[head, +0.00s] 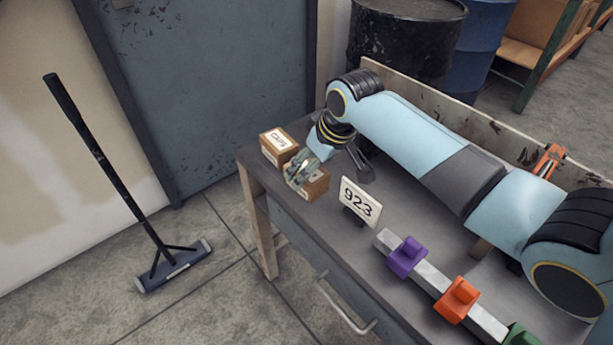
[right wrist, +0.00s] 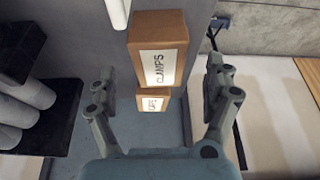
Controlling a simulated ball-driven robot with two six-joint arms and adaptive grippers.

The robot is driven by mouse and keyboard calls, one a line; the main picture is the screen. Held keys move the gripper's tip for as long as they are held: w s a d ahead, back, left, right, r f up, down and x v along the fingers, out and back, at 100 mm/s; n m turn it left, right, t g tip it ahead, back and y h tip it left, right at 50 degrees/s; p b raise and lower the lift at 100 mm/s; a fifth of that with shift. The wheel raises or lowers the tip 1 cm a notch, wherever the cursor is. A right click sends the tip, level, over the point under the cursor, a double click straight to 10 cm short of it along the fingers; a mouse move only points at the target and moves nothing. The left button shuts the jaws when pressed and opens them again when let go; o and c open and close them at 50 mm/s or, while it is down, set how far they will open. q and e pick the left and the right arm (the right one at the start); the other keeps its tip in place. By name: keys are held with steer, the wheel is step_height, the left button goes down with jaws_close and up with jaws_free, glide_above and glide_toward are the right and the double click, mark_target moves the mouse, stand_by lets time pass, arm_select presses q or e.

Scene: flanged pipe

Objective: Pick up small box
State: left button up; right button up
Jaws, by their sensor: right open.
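Two small brown cardboard boxes with white labels stand at the left end of the workbench. In the head view one small box (head: 277,147) is at the far left corner and the other box (head: 316,187) is nearer, partly hidden by my right gripper (head: 302,168). In the right wrist view the fingers of my right gripper (right wrist: 160,70) are spread wide. A larger-looking box (right wrist: 158,26) and a smaller-looking box (right wrist: 153,103) show between them, with gaps at both sides. The gripper holds nothing. My left gripper is out of view.
On the workbench (head: 385,300) a white "923" sign (head: 360,199) stands close to the nearer box. A metal bar (head: 432,275) carries purple (head: 407,256) and orange (head: 456,298) clamps. A low board (head: 480,120) lines the back.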

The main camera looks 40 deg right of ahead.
steer(key=shift+w+f, duration=0.2)
steer(key=shift+f, duration=0.15)
steer(key=x, duration=0.4)
steer(key=shift+f+b, duration=0.3)
steer(key=shift+b, duration=0.1)
steer(key=shift+w+f, duration=0.15)
steer(key=shift+c, duration=0.8)
steer(key=c, duration=1.1)
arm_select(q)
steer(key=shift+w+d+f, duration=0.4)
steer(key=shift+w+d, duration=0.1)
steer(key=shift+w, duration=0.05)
arm_select(e)
steer(key=shift+c, duration=1.3)
